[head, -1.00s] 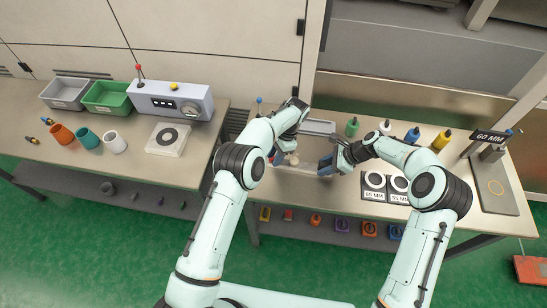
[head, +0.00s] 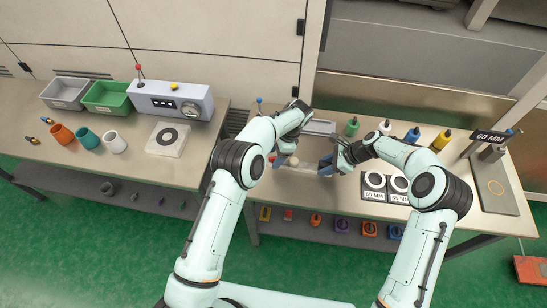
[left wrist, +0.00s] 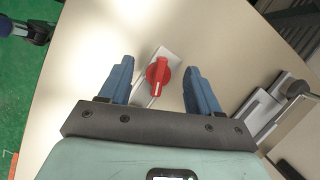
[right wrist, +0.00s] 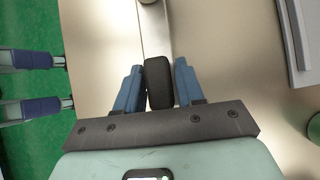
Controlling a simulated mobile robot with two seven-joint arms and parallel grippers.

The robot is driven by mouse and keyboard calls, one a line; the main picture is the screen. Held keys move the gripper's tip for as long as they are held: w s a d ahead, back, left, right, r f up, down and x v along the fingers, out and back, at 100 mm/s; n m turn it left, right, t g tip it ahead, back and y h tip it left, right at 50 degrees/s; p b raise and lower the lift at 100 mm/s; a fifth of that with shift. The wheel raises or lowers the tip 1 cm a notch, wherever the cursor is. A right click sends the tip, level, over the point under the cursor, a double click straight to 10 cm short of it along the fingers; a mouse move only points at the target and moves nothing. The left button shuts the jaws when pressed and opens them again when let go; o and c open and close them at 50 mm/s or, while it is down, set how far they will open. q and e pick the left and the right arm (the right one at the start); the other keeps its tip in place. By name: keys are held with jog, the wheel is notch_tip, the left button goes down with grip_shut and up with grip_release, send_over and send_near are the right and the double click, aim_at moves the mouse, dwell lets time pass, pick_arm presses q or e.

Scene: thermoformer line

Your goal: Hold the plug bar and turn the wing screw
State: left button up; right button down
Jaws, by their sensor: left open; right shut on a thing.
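The red wing screw (left wrist: 158,76) sits on a small light plate (left wrist: 172,60) in the left wrist view. My left gripper (left wrist: 158,78) is open, its two blue fingers either side of the screw with gaps on both sides. In the head view my left gripper (head: 282,160) is over the middle of the right bench. My right gripper (right wrist: 160,78) is shut on the black grip (right wrist: 160,84) of the plug bar; the bar's metal part (right wrist: 155,35) runs away from it. In the head view my right gripper (head: 326,166) is just right of the left one.
A 60 MM sign (head: 490,136) stands at the far right. The left bench holds bins (head: 108,97), cups (head: 88,139) and a control box (head: 172,101).

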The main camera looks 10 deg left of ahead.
pick_arm(q)
jog(key=a+v, duration=0.1)
jog(key=v, duration=1.5)
jog(key=shift+s+a+r, duration=0.15)
jog(key=shift+s+r, duration=0.2)
pick_arm(e)
jog(key=c, duration=0.6)
grip_release()
jog(key=d+r, duration=0.3)
jog(key=r, duration=0.6)
jog(key=d+r, duration=0.4)
jog(key=r, duration=0.4)
jog(key=shift+s+r, duration=0.15)
jog(key=shift+r, duration=0.2)
pick_arm(q)
jog(key=shift+s+f, duration=0.1)
pick_arm(e)
jog(key=shift+s+d+f, duration=0.1)
jog(key=shift+f, duration=0.05)
